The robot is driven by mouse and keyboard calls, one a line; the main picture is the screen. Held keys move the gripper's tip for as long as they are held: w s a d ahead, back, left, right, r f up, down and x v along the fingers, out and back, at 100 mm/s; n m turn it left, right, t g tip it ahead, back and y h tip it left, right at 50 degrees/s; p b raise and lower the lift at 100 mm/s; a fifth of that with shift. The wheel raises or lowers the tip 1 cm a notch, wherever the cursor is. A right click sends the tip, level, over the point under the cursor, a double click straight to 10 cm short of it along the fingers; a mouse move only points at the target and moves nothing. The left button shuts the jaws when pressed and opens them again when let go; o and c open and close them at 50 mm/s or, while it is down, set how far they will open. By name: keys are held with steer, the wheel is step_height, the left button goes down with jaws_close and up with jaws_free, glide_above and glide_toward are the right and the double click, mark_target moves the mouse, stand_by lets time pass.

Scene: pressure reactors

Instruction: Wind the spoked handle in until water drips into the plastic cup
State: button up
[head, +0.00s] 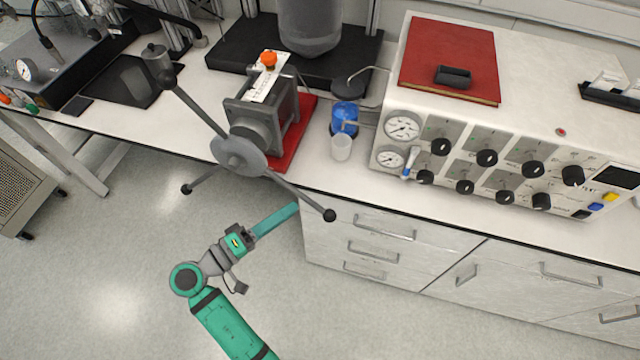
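The spoked handle (239,156) is a grey hub with long spokes ending in dark knobs. It sits on the front of a grey screw press (262,112) at the bench edge. I cannot see any water dripping.
A white control unit (520,130) with gauges and black knobs stands right of the cup, with a red book (450,58) on top. The drawer cabinet (365,240) is close to my gripper. Open floor (110,250) lies to the left.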

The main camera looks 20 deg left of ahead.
steer(key=x, duration=1.1)
steer(key=shift+s+a+r, duration=0.1)
steer(key=shift+s, duration=0.05)
steer(key=shift+c, duration=0.7)
jaws_close()
